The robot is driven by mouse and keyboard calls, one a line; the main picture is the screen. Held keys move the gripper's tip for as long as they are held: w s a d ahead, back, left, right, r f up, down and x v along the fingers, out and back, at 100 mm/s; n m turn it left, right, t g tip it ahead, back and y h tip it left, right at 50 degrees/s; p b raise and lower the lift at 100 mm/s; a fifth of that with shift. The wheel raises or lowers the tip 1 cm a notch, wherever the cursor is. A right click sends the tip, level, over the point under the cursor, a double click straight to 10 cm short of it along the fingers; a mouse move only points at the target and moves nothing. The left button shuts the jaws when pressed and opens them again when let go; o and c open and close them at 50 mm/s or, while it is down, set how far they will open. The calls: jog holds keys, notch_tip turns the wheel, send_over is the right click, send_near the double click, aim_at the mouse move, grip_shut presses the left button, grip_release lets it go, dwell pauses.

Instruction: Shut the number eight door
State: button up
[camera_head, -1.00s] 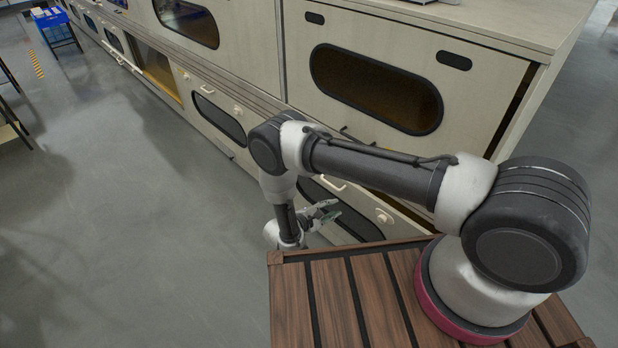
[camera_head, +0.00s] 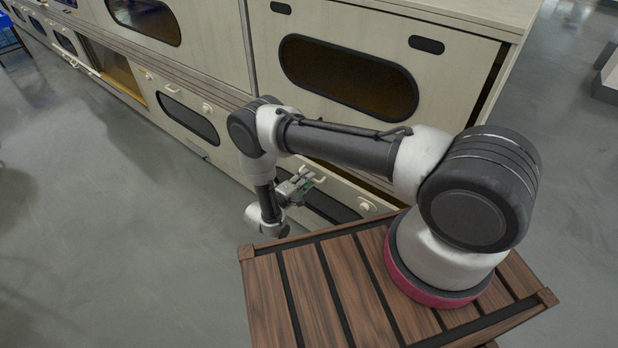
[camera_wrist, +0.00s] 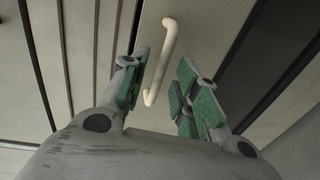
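My gripper (camera_head: 297,186) is open in front of the lower cabinet door (camera_head: 335,208) with a dark oval window at the near right end of the row. In the wrist view, a cream bar handle (camera_wrist: 160,62) shows between and beyond the two green-padded fingers of my gripper (camera_wrist: 163,90). The fingers are not closed on it, and I cannot tell whether either touches it. No number eight is readable, so I cannot tell which door carries it. The arm and gripper partly hide the lower door.
Above is a large door (camera_head: 350,75) with an oval window and a dark gap at its right edge. Further left, a lower compartment (camera_head: 112,68) shows a brown opening. Another windowed lower door (camera_head: 188,118) lies between. The grey floor (camera_head: 110,230) at left is clear.

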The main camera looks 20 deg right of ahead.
aim_at(315, 170)
jog(key=shift+x, duration=1.1)
grip_shut()
jog(key=shift+g+y, duration=0.3)
jog(key=shift+y, duration=0.2)
jog(key=shift+w+d+r, duration=0.15)
jog(key=shift+w+d, duration=0.5)
jog(key=shift+d, duration=0.2)
jog(key=shift+w+d+r, duration=0.15)
jog(key=shift+w+d, duration=0.5)
jog(key=shift+d, duration=0.2)
grip_release()
jog(key=shift+d, duration=0.15)
jog(key=v, duration=1.2)
